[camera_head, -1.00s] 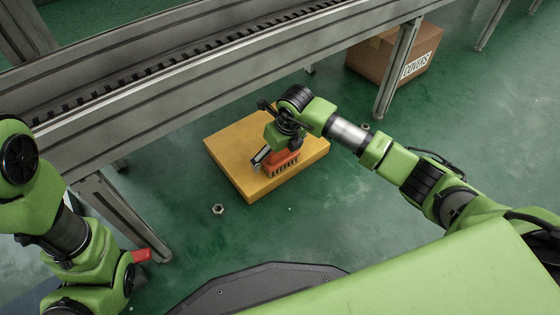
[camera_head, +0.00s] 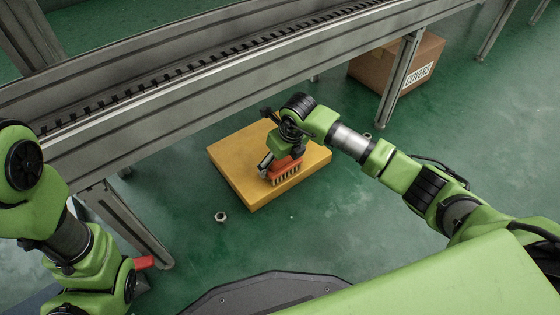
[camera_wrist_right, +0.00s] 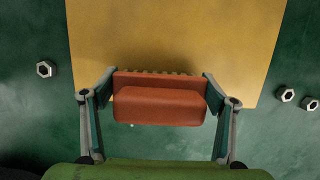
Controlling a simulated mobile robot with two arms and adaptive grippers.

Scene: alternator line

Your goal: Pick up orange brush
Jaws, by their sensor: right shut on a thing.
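The orange brush (camera_head: 285,164) is over the yellow block (camera_head: 238,180) in the head view, with its pale bristles pointing down. In the right wrist view its orange back (camera_wrist_right: 158,106) lies between my two fingers. My right gripper (camera_wrist_right: 157,98) is shut on the brush, one finger against each end. In the head view my right gripper (camera_head: 281,150) comes down onto the brush from above. I cannot tell whether the bristles touch the block. My left arm is at the left edge of the head view, but its gripper fingers do not show.
A metal nut (camera_head: 221,216) lies on the green floor near the block, and more nuts (camera_wrist_right: 286,95) show in the wrist view. A conveyor (camera_head: 190,95) runs behind the block. A cardboard box marked COVERS (camera_head: 376,73) stands behind a conveyor leg. A red object (camera_head: 144,263) is beside my left arm.

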